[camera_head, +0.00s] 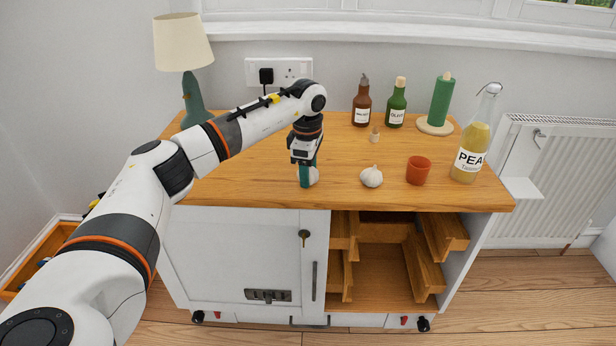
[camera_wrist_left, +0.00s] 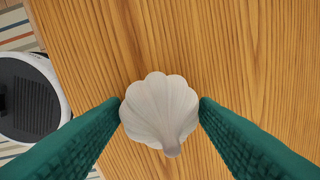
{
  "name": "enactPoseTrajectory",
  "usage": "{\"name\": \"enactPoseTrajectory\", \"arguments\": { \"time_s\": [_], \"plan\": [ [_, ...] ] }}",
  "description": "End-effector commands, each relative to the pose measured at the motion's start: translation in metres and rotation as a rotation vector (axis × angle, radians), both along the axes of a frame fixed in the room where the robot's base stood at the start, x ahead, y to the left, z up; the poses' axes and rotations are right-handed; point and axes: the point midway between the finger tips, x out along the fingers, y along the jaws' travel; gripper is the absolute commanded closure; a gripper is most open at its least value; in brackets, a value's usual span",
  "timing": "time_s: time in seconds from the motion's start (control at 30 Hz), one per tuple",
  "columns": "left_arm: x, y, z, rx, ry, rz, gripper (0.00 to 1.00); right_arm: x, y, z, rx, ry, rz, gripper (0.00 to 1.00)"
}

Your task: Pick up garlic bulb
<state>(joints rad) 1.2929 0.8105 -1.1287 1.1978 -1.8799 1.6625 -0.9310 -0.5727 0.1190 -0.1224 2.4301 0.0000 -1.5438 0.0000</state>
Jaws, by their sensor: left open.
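A white ribbed garlic bulb (camera_wrist_left: 160,108) sits between the green fingers of my left gripper (camera_head: 307,176) in the left wrist view. The open fingers are on both sides of it; I cannot tell if they touch it. In the head view this bulb (camera_head: 314,176) shows in part at the fingertips, near the front edge of the wooden top. A second white garlic bulb (camera_head: 371,177) stands apart to the right. My right gripper is out of view.
On the cabinet top (camera_head: 250,186), an orange cup (camera_head: 418,170), a small tan object (camera_head: 375,135), sauce bottles (camera_head: 362,105) (camera_head: 397,104), a green roll holder (camera_head: 440,105), a tall yellow bottle (camera_head: 473,140) and a lamp (camera_head: 186,50) stand around. Open drawers lie below.

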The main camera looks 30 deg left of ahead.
Motion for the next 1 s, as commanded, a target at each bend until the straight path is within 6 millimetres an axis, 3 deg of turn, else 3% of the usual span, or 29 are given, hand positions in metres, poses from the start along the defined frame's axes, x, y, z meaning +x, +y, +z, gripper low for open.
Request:
{"name": "enactPoseTrajectory", "arguments": {
  "time_s": [0.23,0.27,0.43,0.67,0.77,1.0],
  "plan": [
    [0.0,0.0,-0.003,0.0,0.0,-0.001,0.45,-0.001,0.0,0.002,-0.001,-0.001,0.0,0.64],
    [0.0,0.0,-0.003,0.0,0.0,-0.001,0.47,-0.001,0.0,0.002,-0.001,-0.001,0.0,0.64],
    [0.0,0.0,-0.003,0.0,0.0,-0.001,0.73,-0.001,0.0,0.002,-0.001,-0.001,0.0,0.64],
    [0.0,0.0,-0.001,-0.001,0.0,-0.001,0.74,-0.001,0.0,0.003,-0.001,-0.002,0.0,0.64],
    [0.001,0.0,0.009,-0.001,-0.003,-0.001,0.74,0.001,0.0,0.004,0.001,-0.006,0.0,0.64],
    [0.001,-0.001,0.057,-0.001,-0.003,-0.001,0.74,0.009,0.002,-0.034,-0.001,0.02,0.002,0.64]
  ]
}}
